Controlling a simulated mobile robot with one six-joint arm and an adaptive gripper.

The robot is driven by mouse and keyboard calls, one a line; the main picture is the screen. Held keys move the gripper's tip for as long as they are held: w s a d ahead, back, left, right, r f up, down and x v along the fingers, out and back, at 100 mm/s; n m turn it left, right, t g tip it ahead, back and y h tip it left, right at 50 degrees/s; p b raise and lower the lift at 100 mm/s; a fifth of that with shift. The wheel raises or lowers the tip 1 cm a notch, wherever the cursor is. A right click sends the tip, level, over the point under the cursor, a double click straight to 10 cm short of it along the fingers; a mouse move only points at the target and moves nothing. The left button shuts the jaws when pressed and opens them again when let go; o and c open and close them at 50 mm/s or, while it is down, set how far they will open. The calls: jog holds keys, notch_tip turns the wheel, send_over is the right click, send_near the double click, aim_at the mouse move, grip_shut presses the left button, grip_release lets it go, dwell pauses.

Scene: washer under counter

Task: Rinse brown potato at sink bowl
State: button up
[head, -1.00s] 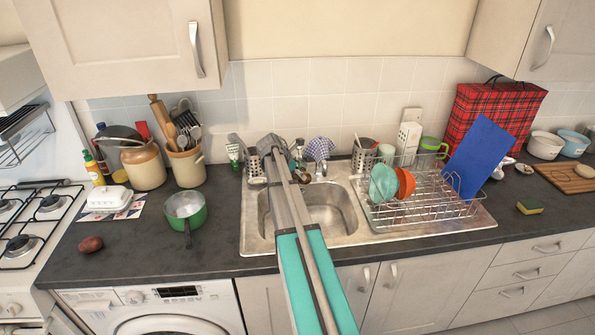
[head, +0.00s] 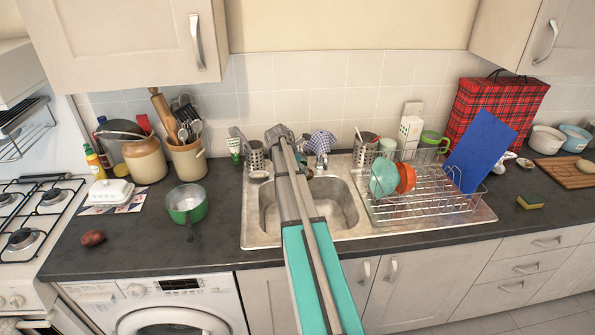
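A reddish-brown potato (head: 92,238) lies on the dark counter at the left, near the stove. The steel sink bowl (head: 338,207) is in the middle, and the part of its floor I can see looks empty. The tap (head: 320,165) stands at its back edge. My arm reaches from the bottom of the picture over the sink, with its far joint near the back rim. My gripper cannot be made out; the arm's own links seem to hide it. The potato is well to the left of the arm.
A green pot (head: 187,203) stands between potato and sink. A butter dish (head: 110,192) is behind the potato. A dish rack (head: 425,195) fills the right drainboard. A sponge (head: 530,201) and a board (head: 570,174) with a tan roundish item are further right.

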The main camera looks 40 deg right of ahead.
jog(key=shift+f+b, duration=8.95)
jog(key=shift+f, duration=0.15)
jog(key=shift+r, duration=0.1)
jog(key=shift+r+p, duration=9.05)
jog(key=shift+p, duration=0.1)
